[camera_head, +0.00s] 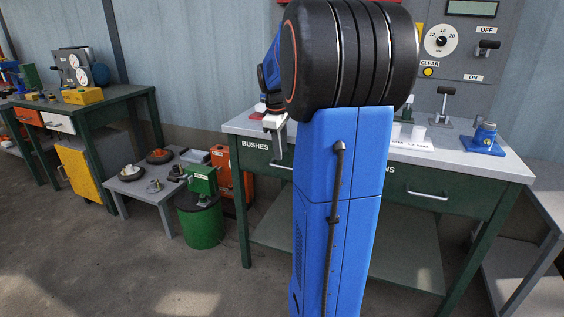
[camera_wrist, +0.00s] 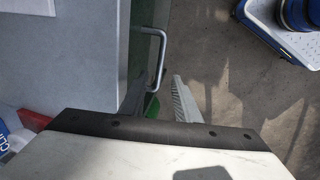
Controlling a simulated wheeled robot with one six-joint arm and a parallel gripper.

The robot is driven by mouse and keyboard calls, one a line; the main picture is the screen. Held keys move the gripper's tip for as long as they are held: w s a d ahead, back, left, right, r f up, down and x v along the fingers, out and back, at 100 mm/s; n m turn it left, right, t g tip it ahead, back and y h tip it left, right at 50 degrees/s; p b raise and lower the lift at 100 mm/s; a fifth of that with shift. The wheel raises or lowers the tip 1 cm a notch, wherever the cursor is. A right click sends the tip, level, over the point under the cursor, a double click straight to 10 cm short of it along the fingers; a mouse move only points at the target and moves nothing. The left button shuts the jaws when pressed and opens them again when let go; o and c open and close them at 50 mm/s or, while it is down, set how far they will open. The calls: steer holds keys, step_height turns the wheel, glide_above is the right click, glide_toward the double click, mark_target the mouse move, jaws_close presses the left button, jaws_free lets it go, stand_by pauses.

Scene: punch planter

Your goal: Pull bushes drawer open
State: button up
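The bushes drawer (camera_head: 262,161) is a dark green front under the grey bench top, with a white "BUSHES" label; it looks closed. Its pale bar handle (camera_head: 279,165) shows partly beside my blue arm. In the wrist view the handle (camera_wrist: 161,50) is a metal loop standing out from the drawer front. My gripper (camera_wrist: 160,84) is open, with the handle's near end between or just beyond the fingertips; I cannot tell whether they touch. In the head view my gripper (camera_head: 278,146) hangs in front of the drawer, and my arm hides the drawer's right part.
The bench top (camera_wrist: 85,50) lies left of the fingers in the wrist view. A green bin (camera_head: 201,226) and a low grey table (camera_head: 130,188) stand left of the bench. Another handled drawer (camera_head: 440,189) is at the right. Open floor lies in front.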

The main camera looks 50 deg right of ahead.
mark_target(282, 167)
steer(key=shift+w+d+f, duration=0.1)
steer(key=shift+d+f, duration=0.05)
steer(key=shift+f, duration=0.8)
steer(key=shift+w+d+f, duration=0.1)
steer(key=shift+d+f, duration=0.1)
steer(key=shift+f, duration=0.75)
steer(key=shift+d+f, duration=0.15)
steer(key=shift+f, duration=0.8)
jaws_close()
